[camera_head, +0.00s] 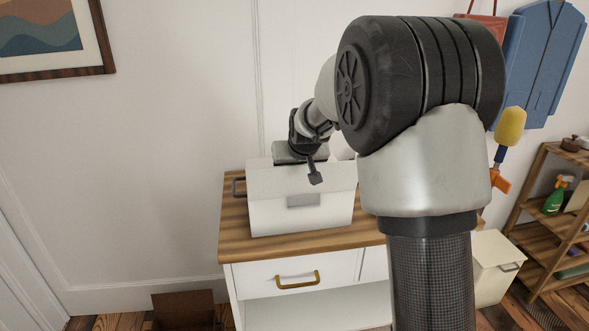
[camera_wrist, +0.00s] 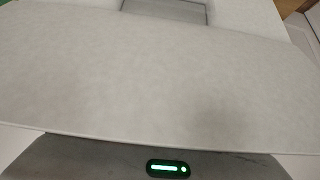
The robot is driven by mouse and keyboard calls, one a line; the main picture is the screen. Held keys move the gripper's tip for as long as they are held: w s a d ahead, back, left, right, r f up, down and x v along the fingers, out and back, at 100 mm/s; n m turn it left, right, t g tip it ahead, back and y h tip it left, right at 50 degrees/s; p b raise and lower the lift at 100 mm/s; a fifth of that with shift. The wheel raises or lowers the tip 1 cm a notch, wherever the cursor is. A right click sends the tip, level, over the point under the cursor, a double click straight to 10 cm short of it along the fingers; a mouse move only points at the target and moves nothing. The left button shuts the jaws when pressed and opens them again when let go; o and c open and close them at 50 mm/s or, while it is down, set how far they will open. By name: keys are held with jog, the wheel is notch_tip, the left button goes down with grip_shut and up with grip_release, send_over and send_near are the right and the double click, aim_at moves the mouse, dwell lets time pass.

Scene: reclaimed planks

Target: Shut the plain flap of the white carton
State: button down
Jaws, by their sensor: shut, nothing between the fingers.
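The white carton (camera_head: 285,218) stands on the wood-topped cabinet, with a grey patch on its front. Its pale plain flap (camera_head: 270,180) spans the top above the front wall; I cannot tell whether it lies fully flat. The flap (camera_wrist: 150,75) fills most of the wrist view, its near edge curving across the bottom. The carton's grey patch (camera_wrist: 165,10) shows at the top there. My gripper (camera_head: 315,178) is shut and empty, pointing down over the flap; whether it touches is unclear. The fingertips are not discernible in the wrist view.
The cabinet's wooden top (camera_head: 232,235) has bare room left of the carton. The wall (camera_head: 180,130) is close behind. A shelf rack (camera_head: 545,220) and a cream bin (camera_head: 490,270) stand at the right.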

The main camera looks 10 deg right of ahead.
jog(key=shift+s+f, duration=0.25)
jog(key=shift+f, duration=0.2)
jog(key=shift+s, duration=0.1)
jog(key=p+v, duration=0.4)
jog(key=v, duration=1.5)
jog(key=s+d+f+g, duration=0.1)
jog(key=s+f, duration=0.1)
jog(key=s, duration=1.2)
jog(key=s+f+g, duration=0.2)
jog(key=s, duration=1.2)
notch_tip(320, 180, up, 23)
jog(key=p, duration=2.2)
jog(key=shift+w+d, duration=0.2)
jog(key=shift+w, duration=0.15)
jog(key=shift+f, duration=0.1)
